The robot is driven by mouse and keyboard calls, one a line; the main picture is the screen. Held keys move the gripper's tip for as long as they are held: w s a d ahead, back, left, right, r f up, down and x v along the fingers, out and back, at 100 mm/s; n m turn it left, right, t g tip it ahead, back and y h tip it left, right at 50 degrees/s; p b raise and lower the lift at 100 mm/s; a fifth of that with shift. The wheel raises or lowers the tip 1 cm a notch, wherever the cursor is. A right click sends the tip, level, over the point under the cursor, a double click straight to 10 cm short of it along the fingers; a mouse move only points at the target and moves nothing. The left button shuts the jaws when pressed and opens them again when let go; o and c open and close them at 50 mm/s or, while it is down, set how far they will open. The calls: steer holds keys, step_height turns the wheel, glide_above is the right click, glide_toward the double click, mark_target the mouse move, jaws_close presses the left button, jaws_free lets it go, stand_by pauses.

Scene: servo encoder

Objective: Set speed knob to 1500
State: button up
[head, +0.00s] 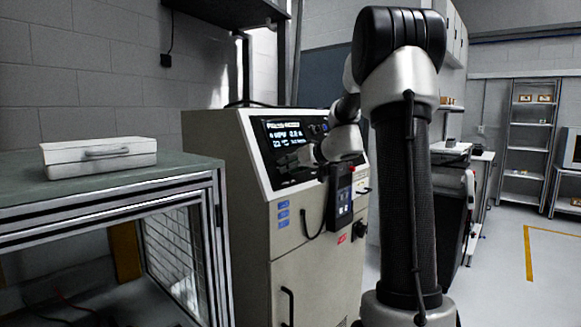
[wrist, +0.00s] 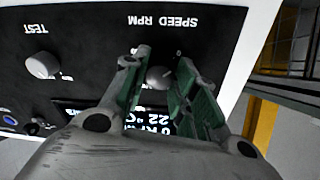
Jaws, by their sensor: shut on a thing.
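The speed knob (wrist: 158,77) is a small grey round knob under the "SPEED RPM" label, which appears upside down in the wrist view. My gripper (wrist: 163,64) has its green-padded fingers on either side of the knob and is shut on it. In the head view my gripper (head: 308,153) is at the cabinet's sloped black control panel (head: 267,160), and my arm hides part of it. The display (wrist: 150,122) is partly covered by the fingers; "0 RPM" and "22 °C" can be partly read. The knob's pointer and scale cannot be read clearly.
A TEST knob (wrist: 42,65) sits on the same panel, apart from my gripper. A black handheld controller (head: 340,194) hangs on the cabinet front (head: 285,250). A bench (head: 110,185) with a white case (head: 98,158) stands at left. Open floor lies at right.

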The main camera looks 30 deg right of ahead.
steer(key=m, duration=0.7)
steer(key=shift+r+m, duration=0.1)
steer(key=shift+m, duration=0.3)
steer(key=m, duration=0.4)
steer(key=shift+g, duration=0.3)
steer(key=m, duration=0.4)
steer(key=shift+d, duration=0.1)
steer(key=m, duration=0.4)
steer(key=shift+g, duration=0.4)
steer(key=m, duration=0.3)
steer(key=shift+m, duration=0.4)
steer(key=m, duration=0.3)
steer(key=shift+y, duration=0.4)
steer(key=shift+d+m, duration=0.1)
steer(key=shift+m, duration=1.8)
